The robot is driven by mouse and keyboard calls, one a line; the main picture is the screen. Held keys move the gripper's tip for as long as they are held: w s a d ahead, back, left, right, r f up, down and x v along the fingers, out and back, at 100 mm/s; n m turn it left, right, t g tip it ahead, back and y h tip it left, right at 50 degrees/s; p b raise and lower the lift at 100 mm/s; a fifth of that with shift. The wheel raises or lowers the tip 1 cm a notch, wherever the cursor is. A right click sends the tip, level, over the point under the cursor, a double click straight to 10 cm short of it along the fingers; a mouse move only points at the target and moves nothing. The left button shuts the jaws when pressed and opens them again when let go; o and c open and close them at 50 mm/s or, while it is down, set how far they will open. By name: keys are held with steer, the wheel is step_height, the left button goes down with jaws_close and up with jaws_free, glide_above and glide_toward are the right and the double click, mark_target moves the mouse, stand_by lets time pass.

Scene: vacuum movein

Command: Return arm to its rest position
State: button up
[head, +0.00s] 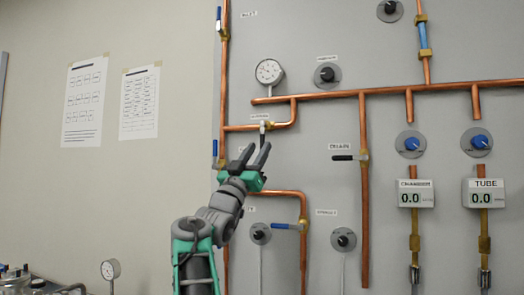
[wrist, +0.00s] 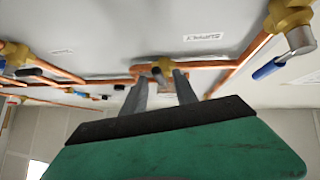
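My gripper (head: 258,148) is raised in front of the pipe panel, with its two dark fingers spread and nothing held between them. In the head view the fingertips sit just below a dark-handled valve (head: 263,128) on a short copper branch. In the wrist view my gripper (wrist: 158,84) shows its fingers apart, with a brass valve (wrist: 163,64) just beyond and between the tips. I cannot tell whether a finger touches it. My arm reaches up from the lower middle of the head view, bent at the elbow.
Copper pipes (head: 364,200) run over the grey panel. A round gauge (head: 269,72) is above the gripper. A black-handled valve (head: 350,157) is to the right, and a blue-handled valve (head: 287,227) is below. Two displays (head: 416,194) read 0.0.

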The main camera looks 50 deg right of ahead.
steer(key=b+v, duration=0.1)
steer(key=v, duration=0.3)
steer(key=shift+a+f, duration=0.1)
steer(key=shift+f, duration=0.05)
steer(key=shift+w, duration=0.15)
